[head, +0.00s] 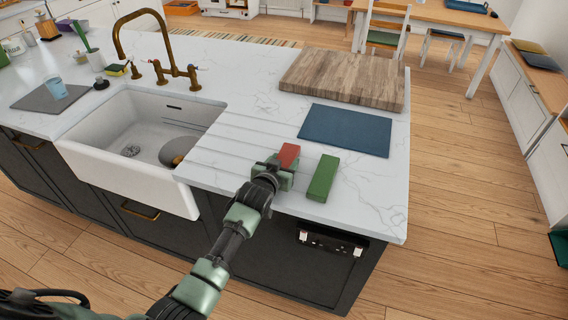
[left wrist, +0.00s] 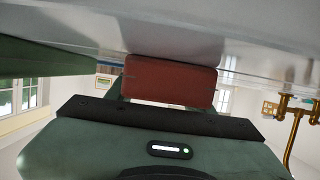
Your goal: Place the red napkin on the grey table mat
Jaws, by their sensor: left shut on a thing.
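The red napkin (head: 288,155) is a folded, block-like piece at the counter's front, right of the sink. My left gripper (head: 279,172) is shut on it; its fingers partly hide it. In the left wrist view the red napkin (left wrist: 170,80) sits between the jaws, close against the pale counter surface; I cannot tell whether it touches. The grey table mat (head: 38,99) lies on the counter at the far left, beyond the sink, with a light blue cup (head: 57,88) on it. My right gripper is not in view.
A green napkin (head: 323,178) lies just right of my left gripper. A blue mat (head: 346,130) and a wooden board (head: 345,78) lie behind. The white sink (head: 125,180) and brass faucet (head: 140,35) stand between the gripper and the grey mat. A sponge (head: 116,70) is near the mat.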

